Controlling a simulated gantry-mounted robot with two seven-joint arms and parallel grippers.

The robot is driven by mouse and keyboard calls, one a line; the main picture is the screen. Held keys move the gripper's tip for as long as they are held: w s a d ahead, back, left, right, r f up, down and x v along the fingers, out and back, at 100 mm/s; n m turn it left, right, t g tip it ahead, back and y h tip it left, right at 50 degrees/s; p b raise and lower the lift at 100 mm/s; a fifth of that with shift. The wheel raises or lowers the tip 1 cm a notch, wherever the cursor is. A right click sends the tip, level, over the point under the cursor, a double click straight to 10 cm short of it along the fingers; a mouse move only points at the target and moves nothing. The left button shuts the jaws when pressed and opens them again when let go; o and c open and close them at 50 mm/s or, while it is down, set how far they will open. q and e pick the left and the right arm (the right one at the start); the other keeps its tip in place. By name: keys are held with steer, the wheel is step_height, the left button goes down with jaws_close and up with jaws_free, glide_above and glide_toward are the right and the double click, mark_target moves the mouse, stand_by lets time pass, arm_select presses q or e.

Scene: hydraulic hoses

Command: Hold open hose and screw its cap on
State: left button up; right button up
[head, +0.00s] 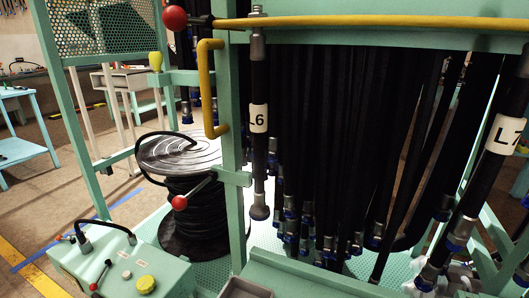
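A black hose with a white L6 label (259,118) hangs straight down in front of the other hoses, left of centre. Its lower end is a bare grey metal fitting (260,212), with no blue on it. A thicker-looking hose labelled L7 (503,134) hangs tilted at the right edge. Several other hoses (335,140) hang behind in a dense bunch, many with blue at their lower ends (290,238). I cannot make out a loose cap. Neither of my grippers is in view.
A yellow rail (380,22) crosses the top of the green frame (232,190). A yellow handle (206,90) and red-knobbed levers (180,202) stick out at the left. A hose reel (180,154), a control box (122,268) and a grey bin (246,288) stand below.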

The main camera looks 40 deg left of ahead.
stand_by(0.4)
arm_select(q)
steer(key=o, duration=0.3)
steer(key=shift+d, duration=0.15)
